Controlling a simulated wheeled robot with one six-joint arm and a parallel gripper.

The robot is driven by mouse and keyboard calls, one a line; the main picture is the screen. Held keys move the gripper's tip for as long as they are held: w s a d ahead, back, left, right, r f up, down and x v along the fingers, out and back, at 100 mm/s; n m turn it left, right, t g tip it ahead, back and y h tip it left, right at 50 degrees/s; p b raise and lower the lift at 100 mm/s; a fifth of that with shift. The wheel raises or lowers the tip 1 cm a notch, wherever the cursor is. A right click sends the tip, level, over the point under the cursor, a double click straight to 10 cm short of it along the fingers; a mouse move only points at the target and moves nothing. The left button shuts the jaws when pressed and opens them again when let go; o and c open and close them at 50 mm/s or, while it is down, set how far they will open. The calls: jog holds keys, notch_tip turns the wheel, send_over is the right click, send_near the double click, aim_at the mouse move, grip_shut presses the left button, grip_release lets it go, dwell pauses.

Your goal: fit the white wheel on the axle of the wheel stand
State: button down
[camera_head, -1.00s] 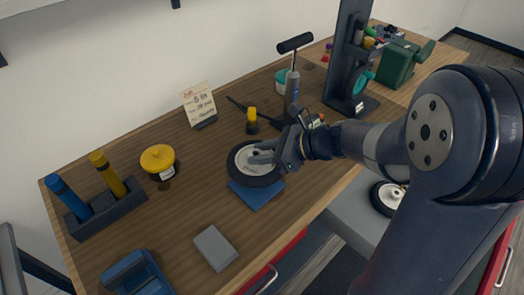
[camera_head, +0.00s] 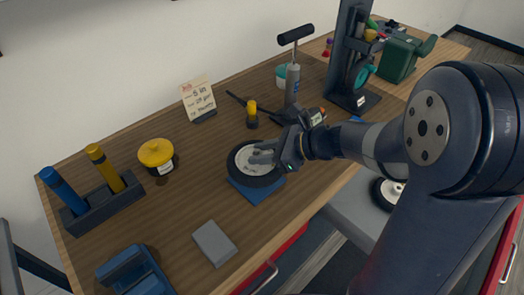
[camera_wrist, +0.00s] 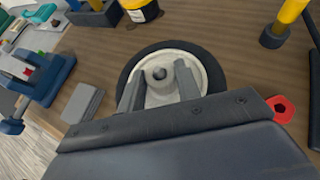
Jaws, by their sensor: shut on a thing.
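The white wheel (camera_head: 240,160), a white hub in a black tyre, lies nearly flat over a blue square base (camera_head: 258,190), which I take for the wheel stand. My gripper (camera_head: 264,153) is shut on the hub. In the wrist view, the fingers (camera_wrist: 160,88) reach over the wheel (camera_wrist: 205,61) on either side of a grey round tip (camera_wrist: 159,73) at the hub's centre. That tip may be the axle's end. The wheel hides most of the base, and I cannot tell whether it rests fully on it.
A second white-hubbed wheel (camera_head: 388,194) sits on a grey surface below the bench's right side. Behind my gripper stand a pump (camera_head: 292,85) and a yellow-topped black piece (camera_head: 252,115). A yellow-lidded jar (camera_head: 157,156) and grey block (camera_head: 215,243) are left. Wood between is clear.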

jog(key=shift+f+b, duration=0.4)
jog(key=shift+f, duration=0.15)
jog(key=c, duration=0.9)
grip_release()
jog(key=shift+c, duration=0.2)
jog(key=v, duration=1.1)
jog(key=shift+a+f, duration=0.1)
jog(key=x, duration=1)
jog(key=shift+a+f, duration=0.15)
jog(key=shift+a, duration=0.2)
jog(key=shift+w, duration=0.1)
